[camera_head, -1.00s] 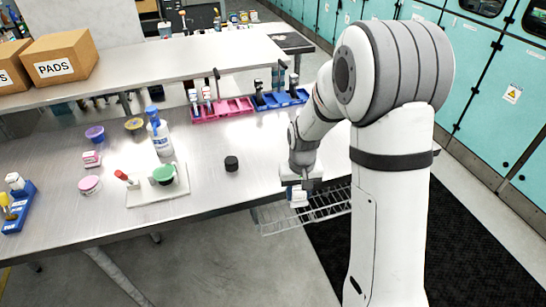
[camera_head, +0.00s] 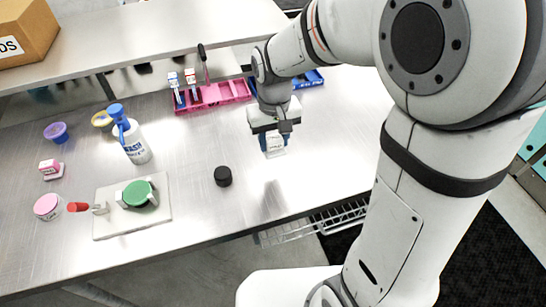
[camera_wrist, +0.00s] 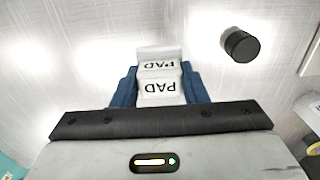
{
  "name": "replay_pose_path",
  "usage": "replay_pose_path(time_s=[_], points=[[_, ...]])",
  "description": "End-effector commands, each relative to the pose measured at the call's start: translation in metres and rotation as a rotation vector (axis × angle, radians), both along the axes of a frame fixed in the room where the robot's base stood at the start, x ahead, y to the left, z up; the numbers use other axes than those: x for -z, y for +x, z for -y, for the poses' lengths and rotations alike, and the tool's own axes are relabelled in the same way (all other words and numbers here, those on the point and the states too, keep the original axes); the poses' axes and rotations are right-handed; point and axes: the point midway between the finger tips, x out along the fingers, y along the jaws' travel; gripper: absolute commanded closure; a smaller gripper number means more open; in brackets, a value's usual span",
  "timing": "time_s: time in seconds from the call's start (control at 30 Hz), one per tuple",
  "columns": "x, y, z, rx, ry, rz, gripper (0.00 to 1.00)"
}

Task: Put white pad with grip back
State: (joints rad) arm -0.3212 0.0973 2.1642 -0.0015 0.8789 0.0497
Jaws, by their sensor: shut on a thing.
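My gripper (camera_head: 271,132) is shut on the white pad with grip (camera_head: 275,147). It holds the pad above the metal table (camera_head: 190,235), right of the black round cap (camera_head: 223,176). In the wrist view the white pad (camera_wrist: 160,88) shows "PAD" lettering between the two blue fingers of my gripper (camera_wrist: 160,86). The pink tray (camera_head: 222,91) stands behind my gripper, with a few upright items at its left. The blue tray (camera_head: 308,80) is at the back right, partly hidden by my arm.
A white wash bottle (camera_head: 133,142) stands on the left. In front of it a pale plate (camera_head: 115,228) bears a green round thing (camera_head: 139,193). A pink-white pad (camera_head: 51,169) lies at the far left. A raised shelf (camera_head: 170,40) spans the back. The table's front right is clear.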

Motion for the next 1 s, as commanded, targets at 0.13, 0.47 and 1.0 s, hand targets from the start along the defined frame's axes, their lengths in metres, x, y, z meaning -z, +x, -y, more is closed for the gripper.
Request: replay_pose_path(time_s=[0.13,0.47,1.0], points=[[0.029,-0.001,0.001,0.001,-0.001,-0.005,0.79],[0.069,-0.001,-0.001,-0.002,-0.001,-0.005,0.79],[0.087,0.0,-0.002,-0.004,0.0,0.001,0.59]])
